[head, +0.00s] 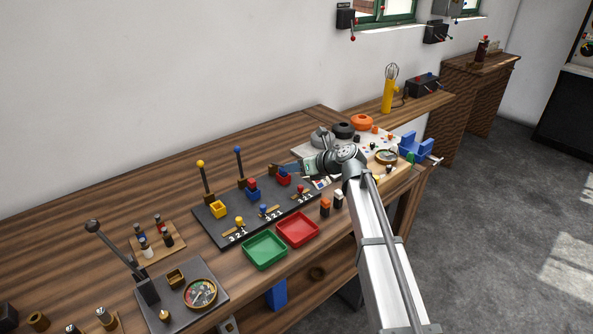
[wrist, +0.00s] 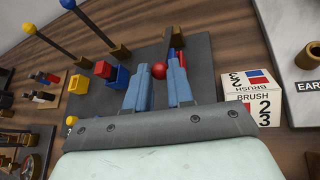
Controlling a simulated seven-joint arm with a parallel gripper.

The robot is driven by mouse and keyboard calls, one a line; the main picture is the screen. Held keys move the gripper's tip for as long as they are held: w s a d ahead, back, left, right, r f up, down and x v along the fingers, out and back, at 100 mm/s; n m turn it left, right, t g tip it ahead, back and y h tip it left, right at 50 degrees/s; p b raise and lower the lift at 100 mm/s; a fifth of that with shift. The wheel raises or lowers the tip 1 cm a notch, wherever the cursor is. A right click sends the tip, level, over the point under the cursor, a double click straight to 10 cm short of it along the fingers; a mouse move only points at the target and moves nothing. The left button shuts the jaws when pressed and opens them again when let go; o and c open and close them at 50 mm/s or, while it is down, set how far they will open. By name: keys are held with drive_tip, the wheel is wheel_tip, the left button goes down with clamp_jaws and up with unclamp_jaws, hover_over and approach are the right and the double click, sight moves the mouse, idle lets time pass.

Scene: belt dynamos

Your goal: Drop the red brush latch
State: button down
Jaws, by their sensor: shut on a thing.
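The dark brush panel (head: 228,222) on the bench carries yellow, blue and red brush sets. The yellow-knobbed latch (head: 205,180) and blue-knobbed latch (head: 239,165) stand up on it; they also show in the wrist view as long rods. My gripper (head: 282,169) is over the red set at the panel's far right end. In the wrist view my gripper (wrist: 160,68) is shut on the red brush latch, whose red knob (wrist: 159,71) shows between the blue-grey fingers. The latch's lower part is partly hidden, and I cannot tell its exact tilt.
A green tray (head: 265,251) and a red tray (head: 297,230) lie in front of the panel. A white BRUSH sign block (wrist: 252,100) stands right of my fingers. A meter plate with a black-knobbed lever (head: 93,228) is at the near left. The back of the bench is clear.

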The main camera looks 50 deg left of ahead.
drive_tip(key=shift+a+r, duration=0.25)
drive_tip(key=shift+r, duration=0.3)
drive_tip(key=c, duration=1)
unclamp_jaws()
drive_tip(key=v, duration=1.3)
drive_tip(key=shift+d+r, duration=0.1)
drive_tip(key=shift+d, duration=0.3)
drive_tip(key=shift+w, duration=0.1)
